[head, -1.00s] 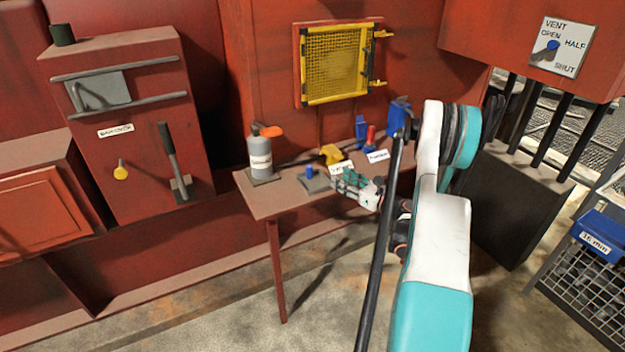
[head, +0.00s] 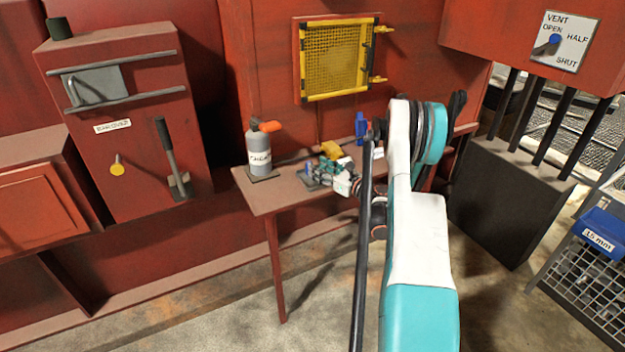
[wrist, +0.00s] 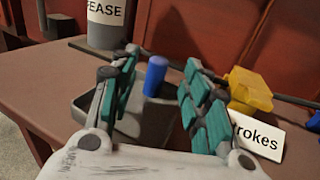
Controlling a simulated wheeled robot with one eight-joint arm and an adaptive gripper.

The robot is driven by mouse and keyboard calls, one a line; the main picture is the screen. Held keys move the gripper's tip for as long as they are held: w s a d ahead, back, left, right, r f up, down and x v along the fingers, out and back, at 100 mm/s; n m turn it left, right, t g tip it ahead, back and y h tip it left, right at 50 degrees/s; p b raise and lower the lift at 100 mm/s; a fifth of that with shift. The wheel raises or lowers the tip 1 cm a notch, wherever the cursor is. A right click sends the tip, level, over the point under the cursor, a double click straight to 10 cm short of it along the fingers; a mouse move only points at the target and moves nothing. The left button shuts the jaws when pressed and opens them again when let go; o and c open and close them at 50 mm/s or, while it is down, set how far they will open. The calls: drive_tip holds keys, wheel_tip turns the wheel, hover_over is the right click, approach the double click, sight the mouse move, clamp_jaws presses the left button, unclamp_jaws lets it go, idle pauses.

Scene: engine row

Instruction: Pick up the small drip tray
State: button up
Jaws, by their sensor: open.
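The small drip tray is a grey, low, square-sided tray (wrist: 145,120) with an upright blue cylinder (wrist: 156,76) on it. In the head view the tray (head: 309,184) lies on the red-brown table, partly covered by my gripper (head: 326,172). In the wrist view my gripper (wrist: 162,60) is open, with one teal-padded finger on each side of the blue cylinder. Nothing is gripped. The tray's right side is hidden behind the right finger. I cannot tell whether the fingers touch the tray.
A grey bottle (head: 259,155) with an orange top stands on the table (head: 267,198) left of the tray. A yellow object (wrist: 248,90) and a white label card (wrist: 257,136) are close on the right. A blue item (head: 361,128) stands further back.

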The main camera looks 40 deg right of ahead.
drive_tip(key=w, duration=0.3)
drive_tip(key=shift+a+f+b, duration=0.1)
drive_tip(key=shift+a+b, duration=0.2)
drive_tip(key=shift+b, duration=0.05)
clamp_jaws()
